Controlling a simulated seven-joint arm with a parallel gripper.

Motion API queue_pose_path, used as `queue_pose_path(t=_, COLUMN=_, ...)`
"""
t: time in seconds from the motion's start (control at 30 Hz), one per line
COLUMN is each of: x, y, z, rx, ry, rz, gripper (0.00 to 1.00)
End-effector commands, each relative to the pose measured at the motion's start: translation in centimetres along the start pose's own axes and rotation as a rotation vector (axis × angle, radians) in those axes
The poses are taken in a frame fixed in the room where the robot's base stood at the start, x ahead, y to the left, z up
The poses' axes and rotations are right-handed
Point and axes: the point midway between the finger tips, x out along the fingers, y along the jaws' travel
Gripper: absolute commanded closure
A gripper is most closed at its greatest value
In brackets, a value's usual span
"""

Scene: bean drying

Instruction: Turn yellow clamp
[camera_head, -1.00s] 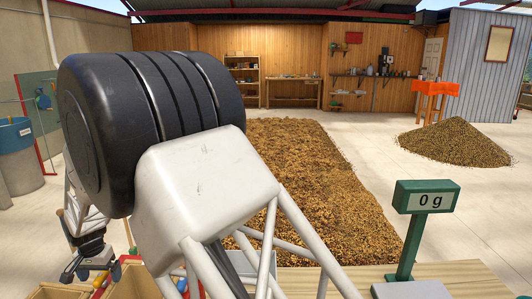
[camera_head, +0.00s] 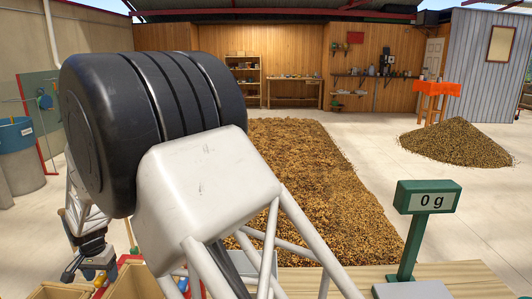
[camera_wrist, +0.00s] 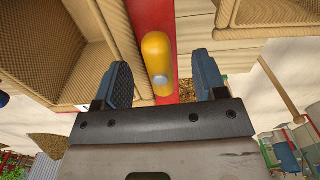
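The yellow clamp (camera_wrist: 156,55) is a rounded yellow handle with a grey metal spot at its near end. It lies over a red bar (camera_wrist: 152,14) in the wrist view. My gripper (camera_wrist: 161,72) is open, with one blue-grey finger on each side of the clamp and a visible gap on both sides. In the head view my gripper (camera_head: 93,272) is at the lower left, pointing down by the wooden boxes. The clamp is hard to make out there, and my arm hides much of that area.
Wooden trays with mesh (camera_wrist: 65,50) flank the red bar. A green scale display (camera_head: 427,197) reading 0 g stands on the wooden table (camera_head: 455,275) at the right. A bed of beans (camera_head: 300,170) covers the floor beyond, with a bean heap (camera_head: 455,143) at the right.

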Motion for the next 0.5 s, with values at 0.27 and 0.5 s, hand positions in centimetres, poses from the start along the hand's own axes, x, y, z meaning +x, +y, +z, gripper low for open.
queue_pose_path(t=0.27, x=0.01, y=-0.01, z=0.0, rx=0.0, ry=0.0, rz=0.0, gripper=0.0)
queue_pose_path(t=0.5, x=-0.09, y=-0.01, z=0.0, rx=0.0, ry=0.0, rz=0.0, gripper=0.0)
